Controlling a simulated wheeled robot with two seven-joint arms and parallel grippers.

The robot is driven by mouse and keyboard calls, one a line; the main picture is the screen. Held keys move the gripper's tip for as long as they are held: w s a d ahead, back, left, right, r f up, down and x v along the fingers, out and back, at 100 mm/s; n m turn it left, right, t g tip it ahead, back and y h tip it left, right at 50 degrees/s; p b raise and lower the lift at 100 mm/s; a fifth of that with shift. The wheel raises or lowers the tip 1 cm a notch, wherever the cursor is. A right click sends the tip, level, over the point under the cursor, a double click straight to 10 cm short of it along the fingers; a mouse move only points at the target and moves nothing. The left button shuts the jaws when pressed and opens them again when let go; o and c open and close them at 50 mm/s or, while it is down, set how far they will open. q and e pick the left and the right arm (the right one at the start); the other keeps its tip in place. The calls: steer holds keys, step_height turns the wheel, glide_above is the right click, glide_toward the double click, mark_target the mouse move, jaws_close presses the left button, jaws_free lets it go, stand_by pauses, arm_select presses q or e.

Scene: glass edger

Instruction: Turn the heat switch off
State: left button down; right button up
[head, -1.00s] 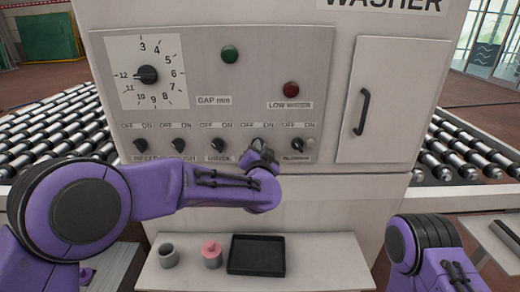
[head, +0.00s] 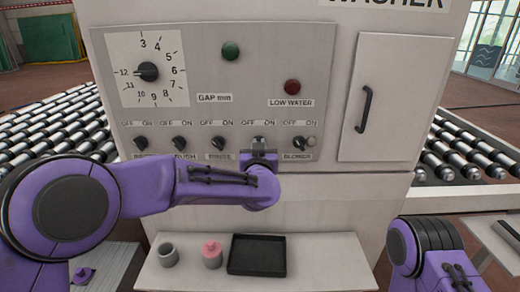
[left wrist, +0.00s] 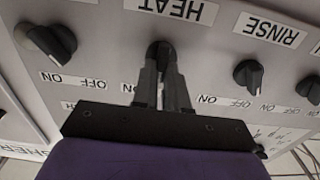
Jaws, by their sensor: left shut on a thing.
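The heat switch (left wrist: 158,48) is a dark rotary knob on the grey panel, beside a HEAT label (left wrist: 172,9) that appears upside down in the left wrist view. My left gripper (left wrist: 161,62) is shut on this knob, with one finger on each side. In the head view the gripper (head: 264,149) is at the fourth knob from the left in the row, below an OFF ON label (head: 258,122). The fingers hide much of the knob, so its exact pointing direction is hard to tell. My right gripper is out of view.
The rinse knob (left wrist: 248,73) and the blower knob (head: 310,141) stand close on either side. Above are a gap dial (head: 148,72), a green button (head: 231,50) and a red lamp (head: 292,87). A shelf below holds a black tray (head: 257,270).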

arm_select(q)
steer(key=shift+a+f+n+b, duration=0.15)
steer(key=shift+n+b, duration=0.55)
steer(key=shift+n, duration=1.05)
steer(key=shift+a+r+n+b, duration=0.1)
steer(key=shift+n+b, duration=0.55)
steer(key=shift+n, duration=1.1)
steer(key=c, duration=1.2)
jaws_free()
steer(key=shift+o, duration=0.2)
steer(key=shift+s, duration=0.1)
